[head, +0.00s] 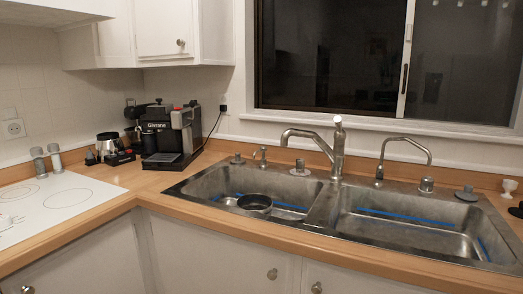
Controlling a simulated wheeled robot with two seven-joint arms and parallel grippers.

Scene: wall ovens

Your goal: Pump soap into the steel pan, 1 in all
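A steel pan (255,203) sits in the left basin of the double sink, near its front edge. Its inside looks dark, and I cannot tell if anything is in it. A small metal pump spout (263,158), which looks like the soap pump, stands on the sink's back rim, behind the left basin and left of the main faucet. The pan is apart from it, below and in front. Neither of my grippers is in view.
The main faucet (338,148) rises behind the sink divider (325,206); a thinner curved tap (381,162) stands to its right. A coffee machine (168,135) is left of the sink (183,188). A white cooktop (50,207) lies at far left. The front counter strip is clear.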

